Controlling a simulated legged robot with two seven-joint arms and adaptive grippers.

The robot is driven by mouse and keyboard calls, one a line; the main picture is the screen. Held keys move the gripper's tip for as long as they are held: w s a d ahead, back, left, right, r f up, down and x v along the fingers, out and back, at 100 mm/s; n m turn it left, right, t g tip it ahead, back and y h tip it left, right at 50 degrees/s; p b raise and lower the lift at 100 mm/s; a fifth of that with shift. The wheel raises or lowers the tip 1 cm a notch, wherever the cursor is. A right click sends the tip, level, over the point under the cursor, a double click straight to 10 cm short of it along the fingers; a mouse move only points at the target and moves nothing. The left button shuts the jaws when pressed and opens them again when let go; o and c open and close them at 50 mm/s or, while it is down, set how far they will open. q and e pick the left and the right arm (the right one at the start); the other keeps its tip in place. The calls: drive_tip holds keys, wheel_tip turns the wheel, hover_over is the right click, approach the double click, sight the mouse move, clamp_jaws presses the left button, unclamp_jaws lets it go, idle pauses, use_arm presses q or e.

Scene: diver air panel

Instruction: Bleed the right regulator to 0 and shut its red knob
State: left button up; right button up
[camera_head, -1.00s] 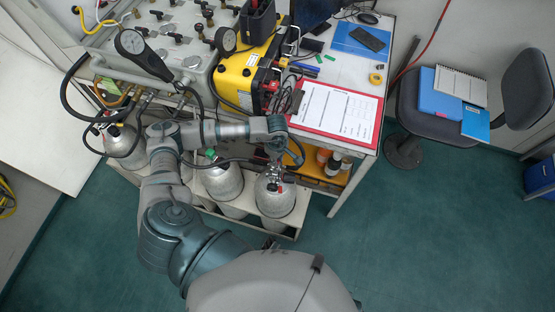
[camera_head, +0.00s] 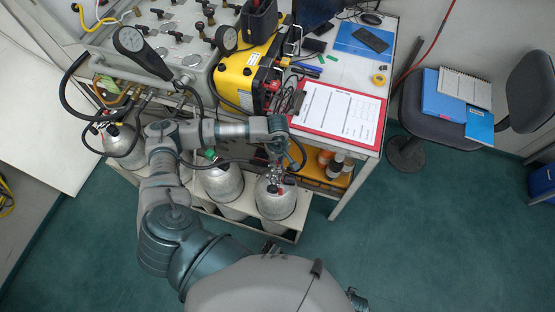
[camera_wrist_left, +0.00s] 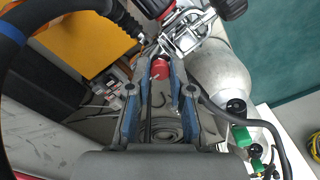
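The right cylinder (camera_head: 276,200) is a silver tank standing at the right end of the low rack. Its regulator (camera_head: 276,180) sits on top, partly under my left gripper (camera_head: 277,158), which points down over it. In the left wrist view, the red knob (camera_wrist_left: 160,69) sits between the tips of my left gripper (camera_wrist_left: 161,72), which appear to touch it on both sides. Metal regulator parts (camera_wrist_left: 183,35) lie just beyond the knob. The gauge readings cannot be made out. My right gripper is not recognisable in either view.
Other cylinders (camera_head: 222,182) stand left of the right one. Black hoses run close to my left gripper. Above are the grey air panel (camera_head: 180,45), a yellow case (camera_head: 240,78) and a red clipboard (camera_head: 338,112) on the bench.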

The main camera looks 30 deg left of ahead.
sight(278, 162)
use_arm(q)
drive_tip(key=o, duration=0.4)
drive_tip(key=shift+o, duration=0.2)
drive_tip(key=shift+r, duration=0.1)
wheel_tip(278, 162, up, 12)
drive_tip(key=shift+w, duration=0.1)
idle(0.4)
